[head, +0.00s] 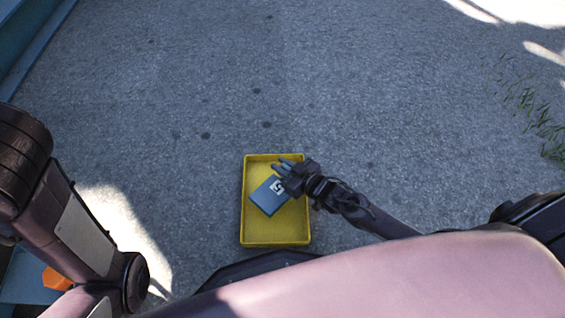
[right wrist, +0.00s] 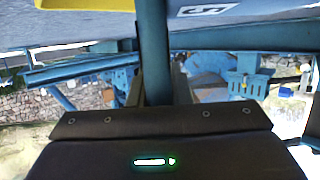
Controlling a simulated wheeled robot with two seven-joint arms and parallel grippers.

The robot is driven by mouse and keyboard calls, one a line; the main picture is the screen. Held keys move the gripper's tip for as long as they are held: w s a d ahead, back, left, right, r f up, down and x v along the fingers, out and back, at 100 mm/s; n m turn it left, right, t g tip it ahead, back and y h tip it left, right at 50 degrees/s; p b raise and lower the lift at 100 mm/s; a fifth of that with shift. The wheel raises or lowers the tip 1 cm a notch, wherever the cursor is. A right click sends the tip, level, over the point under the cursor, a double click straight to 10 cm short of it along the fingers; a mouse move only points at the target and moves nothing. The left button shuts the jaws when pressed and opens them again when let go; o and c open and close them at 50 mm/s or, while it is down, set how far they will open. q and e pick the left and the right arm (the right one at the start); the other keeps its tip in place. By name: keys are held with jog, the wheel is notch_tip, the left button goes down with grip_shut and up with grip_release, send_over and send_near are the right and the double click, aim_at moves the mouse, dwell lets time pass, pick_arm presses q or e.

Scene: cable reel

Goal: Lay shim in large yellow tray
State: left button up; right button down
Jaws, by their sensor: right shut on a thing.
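The blue shim (head: 269,197), a flat plate with a white mark, shows over the inside of the large yellow tray (head: 246,215). It lies at a slant to the tray's sides. My right gripper (head: 288,178) is at the shim's upper right end, over the tray's right half. In the right wrist view a blue bar (right wrist: 155,50) of the shim runs between the fingers, which are shut on it. The tray's edge (right wrist: 80,5) also shows there. I cannot tell whether the shim touches the tray floor. My left gripper is out of view.
The tray stands on grey pavement (head: 170,100), which is clear beyond it. An orange object (head: 57,280) shows at the lower left beside my left arm. Grass (head: 530,110) grows at the right, and a blue structure (head: 25,35) stands at the upper left.

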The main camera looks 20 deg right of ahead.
aim_at(274, 187)
jog(key=shift+w+f+b, duration=0.15)
jog(key=shift+f+b, duration=1.4)
jog(key=shift+f, duration=0.55)
jog(key=shift+r, duration=0.1)
jog(key=c, duration=1.3)
grip_release()
jog(key=shift+f, duration=0.3)
jog(key=shift+r, duration=0.1)
